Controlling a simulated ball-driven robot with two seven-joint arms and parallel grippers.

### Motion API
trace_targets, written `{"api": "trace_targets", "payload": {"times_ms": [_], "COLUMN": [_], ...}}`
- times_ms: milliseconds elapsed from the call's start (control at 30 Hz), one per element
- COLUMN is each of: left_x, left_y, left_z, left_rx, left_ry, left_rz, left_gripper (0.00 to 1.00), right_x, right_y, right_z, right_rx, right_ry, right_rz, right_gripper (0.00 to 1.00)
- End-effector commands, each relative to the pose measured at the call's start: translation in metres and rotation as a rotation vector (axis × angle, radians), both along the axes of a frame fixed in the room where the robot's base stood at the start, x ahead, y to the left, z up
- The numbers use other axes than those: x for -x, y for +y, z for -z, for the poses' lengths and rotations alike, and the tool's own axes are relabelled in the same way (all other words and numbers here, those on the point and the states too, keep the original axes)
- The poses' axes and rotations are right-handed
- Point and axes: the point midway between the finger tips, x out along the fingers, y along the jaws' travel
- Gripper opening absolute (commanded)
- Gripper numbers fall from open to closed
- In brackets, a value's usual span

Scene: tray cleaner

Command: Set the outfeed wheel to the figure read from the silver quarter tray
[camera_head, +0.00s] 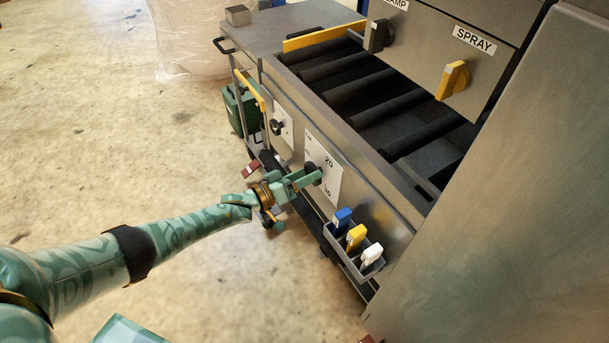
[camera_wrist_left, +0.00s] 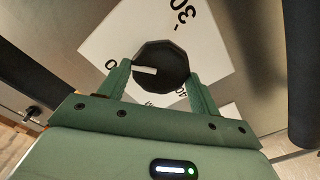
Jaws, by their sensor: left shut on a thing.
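My left gripper (camera_head: 307,178) is shut on a black wheel (camera_wrist_left: 160,66) on the front panel of the machine. In the left wrist view the fingers (camera_wrist_left: 163,88) stand on either side of the wheel. Its white pointer mark points left there, toward a partly hidden figure ending in 0. No label naming this wheel is legible. I cannot pick out a silver quarter tray. My right gripper is not in view.
A second black knob (camera_head: 277,127) on a smaller plate is farther left. A holder (camera_head: 345,262) with blue, yellow and white items hangs at right. Above are rollers (camera_head: 358,85) and a yellow SPRAY knob (camera_head: 453,80). A green bin (camera_head: 238,108) stands behind. The floor at left is clear.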

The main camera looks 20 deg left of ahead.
Motion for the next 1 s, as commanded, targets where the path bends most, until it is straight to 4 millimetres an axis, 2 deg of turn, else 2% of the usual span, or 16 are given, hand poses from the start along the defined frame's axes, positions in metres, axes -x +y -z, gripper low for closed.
{"api": "trace_targets", "payload": {"times_ms": [500,1000], "left_x": [0.0012,0.0014], "left_y": [0.0012,0.0008], "left_z": [0.0044,0.0046], "left_rx": [0.278,0.340], "left_ry": [0.227,0.274], "left_rz": [-0.001,0.000], "left_gripper": [0.41,0.41], "right_x": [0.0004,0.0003], "right_y": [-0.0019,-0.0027], "right_z": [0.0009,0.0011], "right_rx": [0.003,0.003], "right_ry": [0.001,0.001], "right_rz": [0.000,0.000], "right_gripper": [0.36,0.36]}}
